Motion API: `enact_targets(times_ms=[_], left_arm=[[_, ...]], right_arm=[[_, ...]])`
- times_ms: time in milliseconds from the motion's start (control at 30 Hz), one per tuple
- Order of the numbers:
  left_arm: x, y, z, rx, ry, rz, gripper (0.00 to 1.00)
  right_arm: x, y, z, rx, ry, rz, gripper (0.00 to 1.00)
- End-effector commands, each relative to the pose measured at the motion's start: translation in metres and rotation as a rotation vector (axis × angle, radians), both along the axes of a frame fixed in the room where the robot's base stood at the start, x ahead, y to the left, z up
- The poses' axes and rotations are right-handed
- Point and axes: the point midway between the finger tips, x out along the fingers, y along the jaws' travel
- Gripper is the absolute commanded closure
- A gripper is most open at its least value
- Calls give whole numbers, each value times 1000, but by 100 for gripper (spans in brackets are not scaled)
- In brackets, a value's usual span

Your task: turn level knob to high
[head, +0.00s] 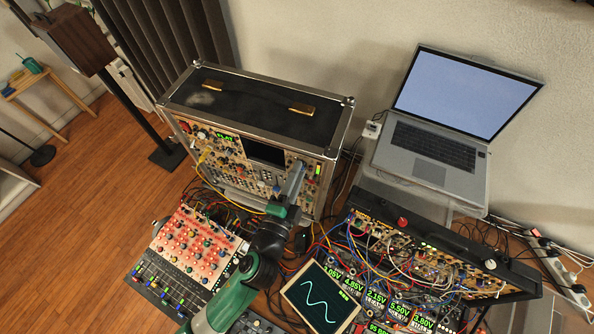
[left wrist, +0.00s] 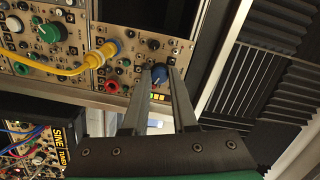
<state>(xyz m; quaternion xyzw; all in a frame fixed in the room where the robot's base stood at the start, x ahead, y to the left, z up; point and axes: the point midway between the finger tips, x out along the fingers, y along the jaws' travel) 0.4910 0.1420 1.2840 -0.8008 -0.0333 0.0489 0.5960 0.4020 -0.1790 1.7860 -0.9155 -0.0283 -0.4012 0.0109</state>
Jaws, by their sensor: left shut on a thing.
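A blue knob (left wrist: 160,76) sits on the synth panel in the left wrist view. My left gripper (left wrist: 159,70) has one finger on each side of the knob and is shut on it. In the head view my left gripper (head: 300,166) reaches the right part of the upright synth case's (head: 245,165) front panel, and it hides the knob there. A small display with lit amber bars (left wrist: 157,96) is beside the knob. The knob's label and pointer are too small to read. My right gripper is not in view.
A dark knob (left wrist: 153,44) is just above the blue one. A red panel with knobs (head: 195,245), a cable-filled rack (head: 425,250) and a laptop (head: 435,145) stand around my arm.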

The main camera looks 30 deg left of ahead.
Motion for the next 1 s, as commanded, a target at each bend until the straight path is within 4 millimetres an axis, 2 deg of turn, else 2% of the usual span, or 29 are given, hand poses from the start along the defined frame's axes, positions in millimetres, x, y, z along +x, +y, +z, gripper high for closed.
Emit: enact_targets(times_ms=[200,500,1000], left_arm=[[0,-1,1,181,17,-1,100],[0,-1,0,352,34,-1,100],[0,-1,0,417,39,0,100]], right_arm=[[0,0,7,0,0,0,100],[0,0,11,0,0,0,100],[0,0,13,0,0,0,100]])
